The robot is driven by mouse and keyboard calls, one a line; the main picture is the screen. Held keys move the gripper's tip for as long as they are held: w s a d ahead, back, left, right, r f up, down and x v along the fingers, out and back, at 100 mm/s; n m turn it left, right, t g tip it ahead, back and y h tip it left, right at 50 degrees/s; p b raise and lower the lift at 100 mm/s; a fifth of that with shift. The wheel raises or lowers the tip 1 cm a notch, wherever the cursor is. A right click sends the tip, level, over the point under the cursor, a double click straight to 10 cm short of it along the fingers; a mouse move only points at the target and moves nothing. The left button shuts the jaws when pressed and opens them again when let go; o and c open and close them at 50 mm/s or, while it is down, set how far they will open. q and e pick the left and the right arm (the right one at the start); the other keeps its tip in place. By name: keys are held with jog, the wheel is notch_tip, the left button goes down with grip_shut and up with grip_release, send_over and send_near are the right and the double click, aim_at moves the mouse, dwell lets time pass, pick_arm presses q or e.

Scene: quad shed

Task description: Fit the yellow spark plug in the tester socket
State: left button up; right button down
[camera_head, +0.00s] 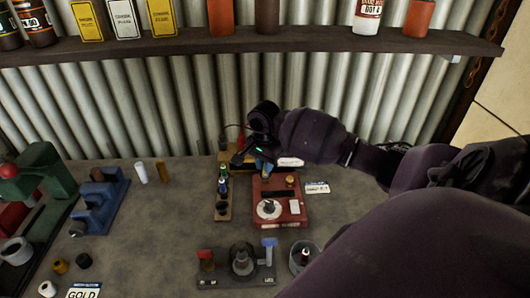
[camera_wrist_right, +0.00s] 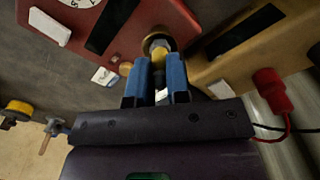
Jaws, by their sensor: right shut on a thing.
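The red tester box (camera_head: 265,188) stands on the bench below my right gripper (camera_head: 264,165). In the right wrist view the tester (camera_wrist_right: 165,12) fills the upper left, with a brass-ringed socket (camera_wrist_right: 157,36) at its near edge. My right gripper (camera_wrist_right: 158,78) is shut on the yellow spark plug (camera_wrist_right: 159,62), with one blue finger on each side. The plug's far metal end lines up with the ring and appears at or in it; how deep it sits, I cannot tell. In the head view my gripper hides the plug. My left gripper is not in view.
A wooden rack (camera_head: 223,212) with several small plugs stands left of the tester. A grey fixture (camera_head: 238,276) and a round cup (camera_head: 303,256) are in front. A red cable connector (camera_wrist_right: 271,88) is near the gripper. Bench space at centre left is clear.

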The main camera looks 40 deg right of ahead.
jog(key=c, duration=0.6)
grip_release()
jog(key=shift+r, duration=0.1)
jog(key=shift+r, duration=3.4)
